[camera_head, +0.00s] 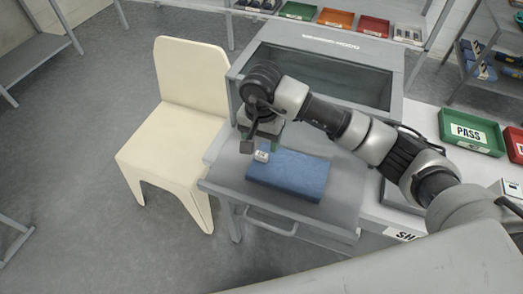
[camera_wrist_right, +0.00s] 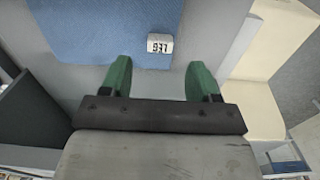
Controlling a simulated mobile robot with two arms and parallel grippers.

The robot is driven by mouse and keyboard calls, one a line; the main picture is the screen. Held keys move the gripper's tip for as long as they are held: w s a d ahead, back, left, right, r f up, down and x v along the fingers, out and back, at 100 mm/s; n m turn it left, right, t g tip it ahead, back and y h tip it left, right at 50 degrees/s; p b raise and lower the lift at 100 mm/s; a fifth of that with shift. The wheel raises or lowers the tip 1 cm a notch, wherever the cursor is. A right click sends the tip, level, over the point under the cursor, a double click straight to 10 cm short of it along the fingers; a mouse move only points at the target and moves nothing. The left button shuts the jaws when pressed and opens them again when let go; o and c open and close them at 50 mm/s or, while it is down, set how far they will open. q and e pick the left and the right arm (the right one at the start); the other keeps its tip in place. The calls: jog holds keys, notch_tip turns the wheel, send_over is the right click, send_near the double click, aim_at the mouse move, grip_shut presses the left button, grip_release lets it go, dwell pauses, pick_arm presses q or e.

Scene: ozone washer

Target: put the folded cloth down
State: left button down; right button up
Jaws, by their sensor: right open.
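The folded cloth (camera_head: 292,176) is a flat blue rectangle lying on the grey pulled-out shelf (camera_head: 338,205) at the front of the washer. A small white tag (camera_head: 262,156) with dark characters sits at its left end. My right gripper (camera_head: 260,143) is over the cloth's left end, pointing down. In the right wrist view, its two green fingers (camera_wrist_right: 158,70) are spread wide with nothing between them. The blue cloth (camera_wrist_right: 105,30) and the tag (camera_wrist_right: 160,43) lie just beyond the fingertips. My left gripper is not in view.
The grey washer box (camera_head: 330,75) rises behind the shelf. A cream chair (camera_head: 185,100) stands close on the left. On the right, a white table holds a green tray marked PASS (camera_head: 470,130). Coloured bins (camera_head: 335,18) stand at the back.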

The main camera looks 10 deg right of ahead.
notch_tip(320, 180, up, 6)
jog(key=shift+r+b, duration=0.2)
jog(key=shift+b, duration=0.25)
